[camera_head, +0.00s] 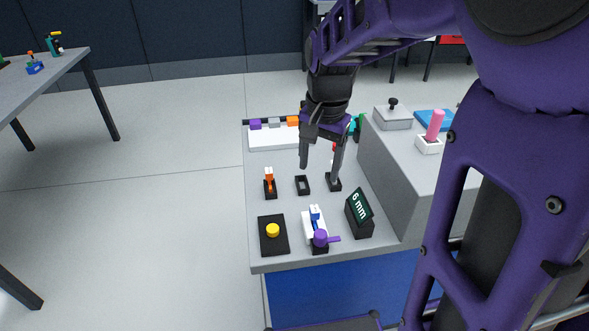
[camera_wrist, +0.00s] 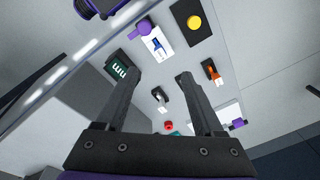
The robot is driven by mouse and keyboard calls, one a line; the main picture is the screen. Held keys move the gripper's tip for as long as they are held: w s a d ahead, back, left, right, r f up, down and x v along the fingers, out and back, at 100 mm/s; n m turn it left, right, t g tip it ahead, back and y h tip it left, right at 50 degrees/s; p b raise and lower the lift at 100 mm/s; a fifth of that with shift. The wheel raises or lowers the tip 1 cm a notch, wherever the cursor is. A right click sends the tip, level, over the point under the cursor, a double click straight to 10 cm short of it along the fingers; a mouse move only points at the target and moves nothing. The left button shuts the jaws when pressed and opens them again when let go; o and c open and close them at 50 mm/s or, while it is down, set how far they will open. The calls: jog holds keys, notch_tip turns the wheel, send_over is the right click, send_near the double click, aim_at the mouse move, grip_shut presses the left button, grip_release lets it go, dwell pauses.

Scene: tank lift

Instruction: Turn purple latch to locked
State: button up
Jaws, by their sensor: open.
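The purple latch (camera_head: 321,238) is a round knob with a short lever pointing right, on a small black base at the front of the grey table. A white and blue piece (camera_head: 313,221) stands just behind it. In the wrist view the latch (camera_wrist: 142,27) shows at the top, beyond the fingertips. My gripper (camera_head: 320,172) is open and points down over the middle of the table, behind the latch and apart from it. Both fingers show in the wrist view (camera_wrist: 158,77) with nothing held between them. I cannot read any locked or unlocked mark.
A black plate with a yellow button (camera_head: 273,231) lies left of the latch. A "6 mm" sign (camera_head: 360,212) stands to its right. An orange piece (camera_head: 269,182) and a small black socket (camera_head: 302,185) are behind. A raised grey block (camera_head: 400,185) bounds the right side.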

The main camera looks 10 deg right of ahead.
aim_at(321, 233)
jog(key=shift+m+g, duration=0.6)
jog(key=shift+m, duration=0.1)
jog(key=s+f+b, duration=0.1)
jog(key=f, duration=0.5)
jog(key=s+f+b, duration=0.1)
jog(key=f, duration=0.5)
jog(key=s+f+b, duration=0.1)
jog(key=f+b, duration=0.1)
jog(key=f, duration=0.4)
jog(key=shift+s+d+f, duration=0.1)
jog(key=shift+d+f, duration=0.05)
jog(key=shift+d, duration=0.2)
grip_shut()
